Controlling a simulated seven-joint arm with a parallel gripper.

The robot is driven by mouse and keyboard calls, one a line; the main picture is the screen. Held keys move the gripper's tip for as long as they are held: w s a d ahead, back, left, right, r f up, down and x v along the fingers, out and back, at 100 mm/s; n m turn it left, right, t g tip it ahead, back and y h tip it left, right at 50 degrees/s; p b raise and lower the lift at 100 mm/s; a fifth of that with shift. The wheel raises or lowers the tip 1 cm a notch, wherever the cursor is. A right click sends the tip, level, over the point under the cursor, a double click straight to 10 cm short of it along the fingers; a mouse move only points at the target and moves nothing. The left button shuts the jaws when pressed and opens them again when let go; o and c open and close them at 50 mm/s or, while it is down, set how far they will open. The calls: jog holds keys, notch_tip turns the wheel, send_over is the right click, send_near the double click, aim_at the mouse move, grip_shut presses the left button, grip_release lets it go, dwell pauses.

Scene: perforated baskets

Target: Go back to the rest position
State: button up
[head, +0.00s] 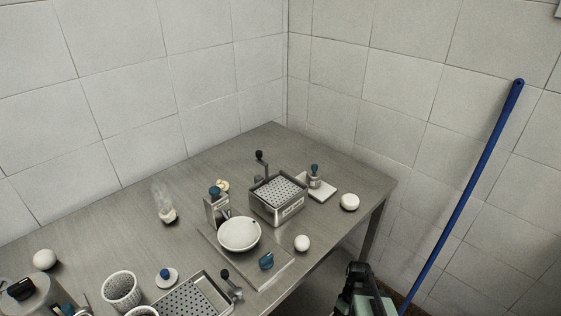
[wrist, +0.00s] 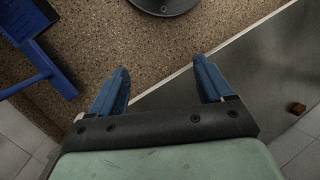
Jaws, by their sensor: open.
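My gripper (wrist: 160,82) is open in the wrist view, with two blue fingers spread apart and nothing between them. Below the fingers lie a speckled brown floor and a grey metal edge. In the head view a dark and pale green part of my arm shows at the bottom, right of the table's front edge and clear of the objects on it. The fingertips cannot be made out there. A metal box with a perforated basket (head: 280,191) stands on the steel table (head: 130,225). A second perforated tray (head: 190,301) lies near the front.
A white bowl (head: 239,233), a white egg-like object (head: 302,243), a round white object (head: 349,202) and perforated white cups (head: 121,288) stand on the table. A blue pole (head: 470,190) leans against the tiled wall at right. A blue dustpan-like object (wrist: 45,70) lies on the floor.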

jog(key=s+a+f+m+g, duration=0.1)
jog(key=s+a+f+m, duration=0.1)
jog(key=s+f, duration=0.4)
jog(key=s+a+f+m+g+h, duration=0.1)
jog(key=s+f, duration=0.5)
jog(key=s, duration=0.6)
jog(key=a+m, duration=0.1)
jog(key=m, duration=0.1)
jog(key=shift+f+m, duration=0.3)
jog(key=shift+f, duration=0.1)
jog(key=shift+s, duration=0.1)
